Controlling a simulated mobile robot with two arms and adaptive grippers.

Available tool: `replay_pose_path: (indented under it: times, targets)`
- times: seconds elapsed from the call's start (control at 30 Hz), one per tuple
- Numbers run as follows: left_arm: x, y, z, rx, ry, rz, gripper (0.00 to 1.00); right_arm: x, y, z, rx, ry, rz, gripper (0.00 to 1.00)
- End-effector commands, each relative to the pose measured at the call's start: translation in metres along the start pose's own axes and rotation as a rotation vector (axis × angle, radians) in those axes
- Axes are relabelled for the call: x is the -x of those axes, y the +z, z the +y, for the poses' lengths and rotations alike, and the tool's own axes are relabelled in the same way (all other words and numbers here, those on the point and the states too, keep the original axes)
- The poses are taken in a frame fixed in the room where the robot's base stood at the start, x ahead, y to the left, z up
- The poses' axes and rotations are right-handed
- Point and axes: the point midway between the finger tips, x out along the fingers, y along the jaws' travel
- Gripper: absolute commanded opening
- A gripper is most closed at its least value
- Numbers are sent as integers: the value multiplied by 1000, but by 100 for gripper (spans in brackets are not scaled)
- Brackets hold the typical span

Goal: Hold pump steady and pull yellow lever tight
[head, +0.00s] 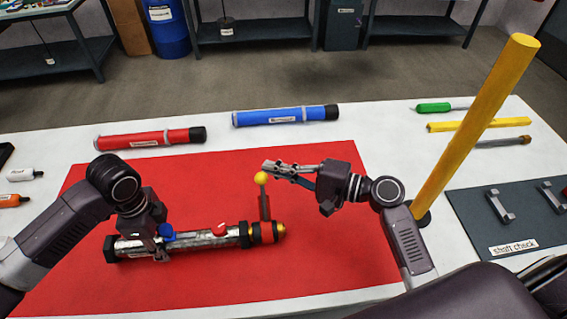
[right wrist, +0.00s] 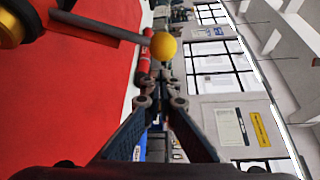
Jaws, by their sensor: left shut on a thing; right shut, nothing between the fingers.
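The pump (head: 205,239) is a silver tube with black, red and gold ends, lying on the red mat (head: 330,260). A blue part and a red part sit on top of it. Its lever (head: 265,206) stands upright near the right end and carries a yellow ball (head: 261,178). The yellow ball also shows in the right wrist view (right wrist: 164,46), on the grey lever bar. My left gripper (head: 160,246) is shut on the pump's body, left of its middle. My right gripper (head: 272,168) is shut and empty, its tips close to the ball's upper right; contact is unclear.
A red tube (head: 150,139) and a blue tube (head: 285,116) lie behind the mat on the white table. A tall yellow post (head: 475,125) stands at right, near my right arm. A dark tray (head: 500,235) labelled "shaft check" lies at far right. The mat's front right is clear.

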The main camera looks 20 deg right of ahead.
Motion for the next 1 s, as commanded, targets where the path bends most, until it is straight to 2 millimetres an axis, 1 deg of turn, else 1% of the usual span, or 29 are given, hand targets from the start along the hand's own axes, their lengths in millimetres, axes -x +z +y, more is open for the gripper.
replay_pose_path:
  times: [0.03, 0.2, 0.67, 0.87, 1.0]
  targets:
    - [0, 0, 0, -2, 0, 1, 0, 2, 5, 0, -1, 0, 0, 0]
    - [0, -1, 0, -3, 0, 1, 0, 5, 13, 0, -1, 1, 1, 0]
    - [0, -1, 0, -3, 0, 1, 0, 6, 15, 0, 7, -4, 0, 0]
    - [0, -1, 0, -2, 0, 1, 0, 10, 23, -3, 56, -33, -4, 0]
    - [0, -1, 0, -1, 0, 1, 0, 16, 34, -6, 129, -77, -4, 0]
